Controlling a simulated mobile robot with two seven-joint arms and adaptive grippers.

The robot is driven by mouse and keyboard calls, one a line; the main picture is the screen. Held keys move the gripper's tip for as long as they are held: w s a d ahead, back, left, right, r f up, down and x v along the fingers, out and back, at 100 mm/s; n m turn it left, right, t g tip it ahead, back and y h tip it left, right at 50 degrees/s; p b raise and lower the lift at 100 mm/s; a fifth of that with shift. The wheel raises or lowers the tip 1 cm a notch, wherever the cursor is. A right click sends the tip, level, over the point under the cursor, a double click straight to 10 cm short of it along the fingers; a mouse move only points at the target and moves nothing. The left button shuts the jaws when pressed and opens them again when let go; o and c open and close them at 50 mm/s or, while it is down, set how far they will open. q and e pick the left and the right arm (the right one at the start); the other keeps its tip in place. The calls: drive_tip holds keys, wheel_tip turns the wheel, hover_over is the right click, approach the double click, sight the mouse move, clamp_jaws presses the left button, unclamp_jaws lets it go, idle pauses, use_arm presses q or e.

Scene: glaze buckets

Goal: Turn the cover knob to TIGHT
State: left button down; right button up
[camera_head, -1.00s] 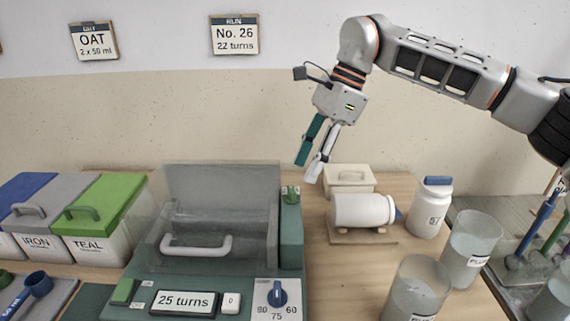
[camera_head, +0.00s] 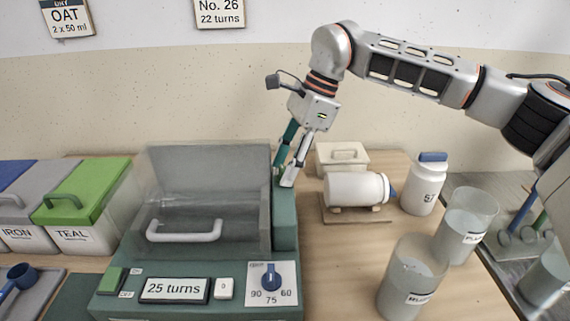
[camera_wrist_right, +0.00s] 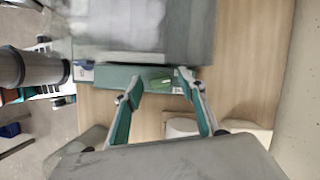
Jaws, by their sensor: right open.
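The cover knob, a small green part, shows in the right wrist view (camera_wrist_right: 161,81) on the green side housing (camera_head: 285,222) of the machine. My right gripper (camera_head: 283,178) points down at the top of this housing and hides most of the knob in the head view. In the right wrist view my right gripper (camera_wrist_right: 160,82) is open, with one finger on each side of the knob. A gap shows between the fingers and the knob. The clear cover (camera_head: 205,185) with its white handle (camera_head: 184,231) is beside the housing. The knob's marking is too small to read. My left gripper is out of view.
A blue dial (camera_head: 271,277) and a "25 turns" display (camera_head: 174,290) are on the machine's front. Right of the housing are a white lidded box (camera_head: 341,158), a jar lying on a stand (camera_head: 353,189) and an upright jar (camera_head: 424,186). Clear beakers (camera_head: 411,285) stand nearer.

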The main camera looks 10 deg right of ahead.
drive_tip(key=c, duration=0.8)
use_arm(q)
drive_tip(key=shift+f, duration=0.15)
use_arm(e)
drive_tip(key=c, duration=0.3)
drive_tip(key=shift+r, duration=0.1)
